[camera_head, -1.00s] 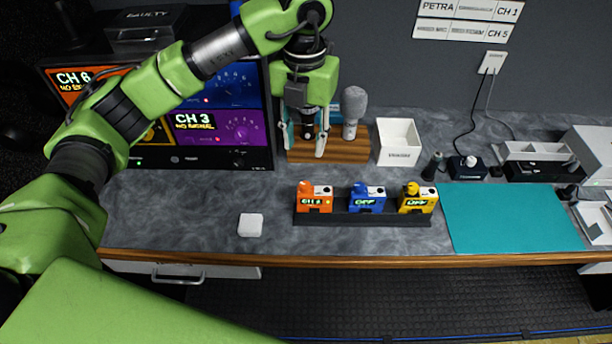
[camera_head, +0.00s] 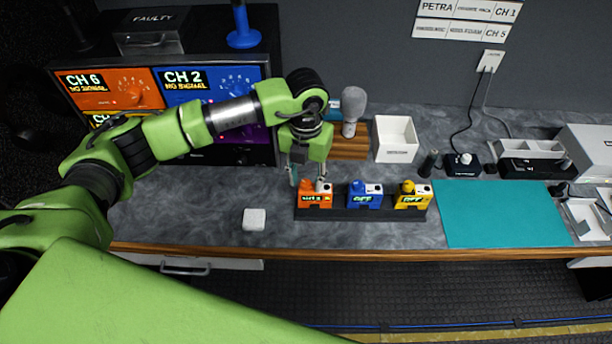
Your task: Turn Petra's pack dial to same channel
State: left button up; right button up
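Three small packs stand in a dark rack (camera_head: 350,215) on the counter: an orange pack (camera_head: 314,201) with a lit display hard to read, a blue pack (camera_head: 366,201) reading OFF, and a yellow pack (camera_head: 413,201) reading OFF. Each has a knob on top. My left gripper (camera_head: 306,180) points down right at the top of the orange pack, its fingers apart on either side of the knob area; contact cannot be told. A wall label (camera_head: 468,10) reads PETRA and CH 1, with a CH 5 strip below. My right gripper is not in view.
Behind my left arm, a receiver unit (camera_head: 120,90) shows CH 6 and CH 2 panels. A wooden stand (camera_head: 350,147) with a grey microphone (camera_head: 353,105), a white bin (camera_head: 396,140) and a teal mat (camera_head: 500,215) are nearby. A white block (camera_head: 254,219) lies left of the rack.

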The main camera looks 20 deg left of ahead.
pick_arm(q)
jog(key=shift+c, duration=0.4)
grip_shut()
